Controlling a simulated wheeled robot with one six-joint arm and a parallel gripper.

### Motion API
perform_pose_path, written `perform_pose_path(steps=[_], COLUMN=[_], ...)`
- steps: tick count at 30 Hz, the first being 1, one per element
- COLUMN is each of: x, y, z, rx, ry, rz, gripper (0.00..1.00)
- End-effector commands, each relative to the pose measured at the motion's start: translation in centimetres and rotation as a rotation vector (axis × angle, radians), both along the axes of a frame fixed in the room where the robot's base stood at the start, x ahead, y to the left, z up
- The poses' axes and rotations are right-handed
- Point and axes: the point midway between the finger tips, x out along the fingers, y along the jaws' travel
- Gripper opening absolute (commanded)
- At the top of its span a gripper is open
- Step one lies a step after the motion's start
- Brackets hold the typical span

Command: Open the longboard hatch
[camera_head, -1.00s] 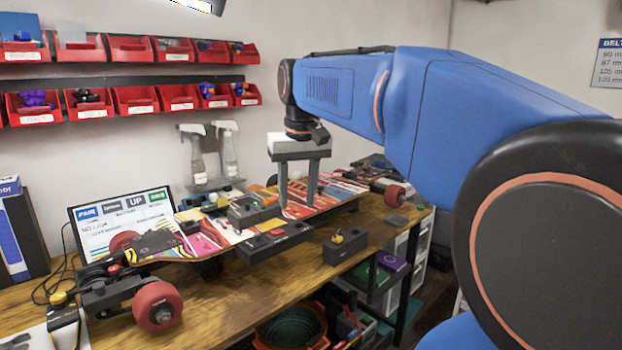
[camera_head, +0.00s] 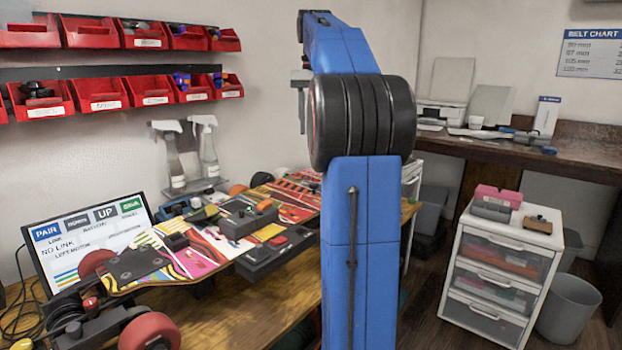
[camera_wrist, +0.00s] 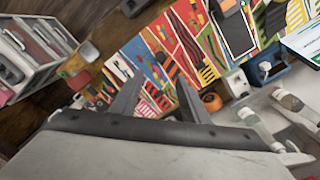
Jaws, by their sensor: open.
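The longboard (camera_head: 199,262) lies on the wooden bench in the head view, its deck covered in bright graphics. It shows in the wrist view (camera_wrist: 165,45) below the fingers. A dark grey block (camera_head: 248,220) sits on the deck's middle, and a longer dark block (camera_head: 272,258) stands at its near edge. I cannot make out the hatch's outline or whether it is open. My gripper (camera_wrist: 160,80) is open and empty in the wrist view, fingers apart above the deck. In the head view my arm hides most of the gripper and the board's far end.
A screen (camera_head: 88,240) stands behind the board's left end. Two spray bottles (camera_head: 190,160) stand by the wall under red bins (camera_head: 105,92). A white drawer unit (camera_head: 500,265) and a grey waste bin (camera_head: 567,308) stand on the right.

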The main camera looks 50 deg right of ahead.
Motion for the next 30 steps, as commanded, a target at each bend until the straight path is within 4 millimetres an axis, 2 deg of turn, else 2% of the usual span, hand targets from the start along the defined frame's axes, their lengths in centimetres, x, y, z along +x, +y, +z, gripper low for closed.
perform_pose_path(steps=[21,30], x=[0.0,0.0], y=[0.1,0.1], z=[-12.2,-15.9], rx=[0.001,0.001], ry=[0.002,0.001], rz=[0.001,0.002], gripper=[0.42,0.42])
